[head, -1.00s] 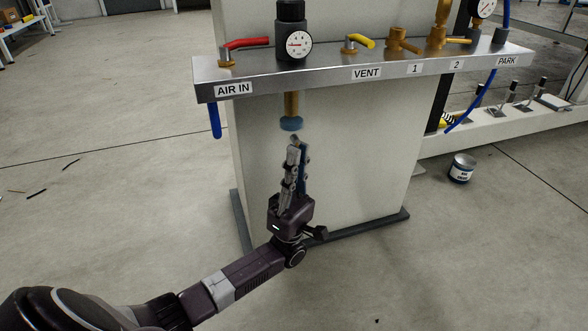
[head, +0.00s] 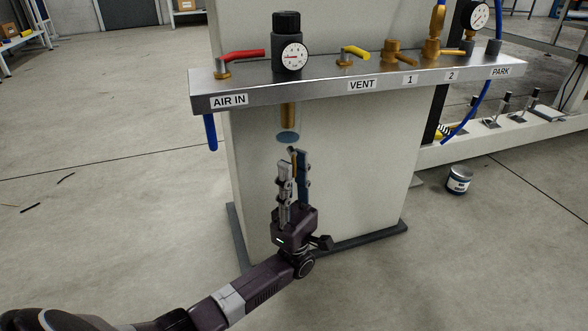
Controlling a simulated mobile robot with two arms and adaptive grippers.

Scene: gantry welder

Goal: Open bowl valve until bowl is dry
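The filter bowl hangs under the metal shelf; a brass tube (head: 288,115) shows above a blue, water-like disc (head: 288,138) at its bottom. The bowl's walls are hardly visible. My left gripper (head: 294,164) points up just below the bowl, with its two fingers apart. A small brass-coloured piece shows in the gap between the fingers; I cannot tell whether they touch it. The bowl valve itself is not clearly visible near the fingertips. My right gripper is not in view.
The shelf (head: 330,91) carries a black regulator with a gauge (head: 292,57), a red lever (head: 242,55), a yellow lever (head: 355,52) and brass valves. A blue hose (head: 210,132) hangs at left. A can (head: 459,180) stands on the floor at right.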

